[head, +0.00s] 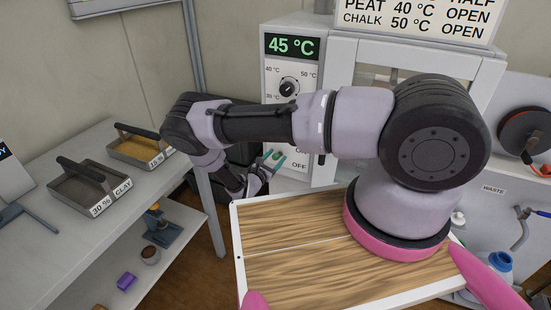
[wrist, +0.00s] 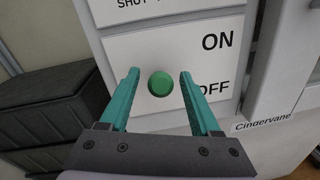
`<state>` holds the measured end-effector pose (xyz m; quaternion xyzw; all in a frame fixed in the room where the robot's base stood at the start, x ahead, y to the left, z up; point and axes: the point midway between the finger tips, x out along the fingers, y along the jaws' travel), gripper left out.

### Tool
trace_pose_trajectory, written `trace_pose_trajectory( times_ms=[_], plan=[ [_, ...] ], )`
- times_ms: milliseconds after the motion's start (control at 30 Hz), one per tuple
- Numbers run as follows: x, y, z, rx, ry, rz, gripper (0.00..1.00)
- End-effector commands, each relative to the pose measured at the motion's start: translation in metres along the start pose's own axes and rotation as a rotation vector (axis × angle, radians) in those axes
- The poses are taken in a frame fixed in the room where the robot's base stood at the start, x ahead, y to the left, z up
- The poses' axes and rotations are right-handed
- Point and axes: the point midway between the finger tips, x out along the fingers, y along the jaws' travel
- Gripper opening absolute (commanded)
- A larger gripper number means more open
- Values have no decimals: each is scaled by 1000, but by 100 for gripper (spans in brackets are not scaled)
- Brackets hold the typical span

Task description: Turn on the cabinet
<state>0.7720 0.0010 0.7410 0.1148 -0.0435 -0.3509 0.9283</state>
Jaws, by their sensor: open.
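The white cabinet (head: 333,60) stands behind my arm, with a green "45 °C" display (head: 292,47) and a black dial (head: 289,88) on its front. Low on that front is a white switch panel (wrist: 204,62) marked "ON" above and "OFF" below. A round green knob (wrist: 160,84) sits on the panel, left of and between the two words. My gripper (wrist: 159,75) is open, its teal fingers on either side of the knob with gaps showing. In the head view my gripper (head: 272,160) is at the cabinet's lower front. I cannot tell the knob's depth between the fingers.
Dark stacked boxes (wrist: 50,95) stand left of the panel. A label "Cindervane" (wrist: 262,123) is to its right. A grey bench (head: 130,185) at left holds trays of clay (head: 88,188) and yellow material (head: 142,149). A wooden-topped surface (head: 290,245) lies below my arm.

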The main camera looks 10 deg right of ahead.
Motion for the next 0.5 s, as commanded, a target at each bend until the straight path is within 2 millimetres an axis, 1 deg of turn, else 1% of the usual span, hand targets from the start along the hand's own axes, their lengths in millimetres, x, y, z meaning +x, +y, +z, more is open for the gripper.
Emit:
trace_pose_trajectory(
  times_ms=[100,133,167,200,267,300,500],
  plan=[
    [0,0,0,0,0,0,64],
    [0,0,0,0,0,0,56],
    [0,0,0,0,0,0,45],
    [0,0,0,0,0,0,29],
    [0,0,0,0,0,0,6],
    [0,0,0,0,0,0,0],
    [0,1,2,-4,32,-8,0]
  ],
)
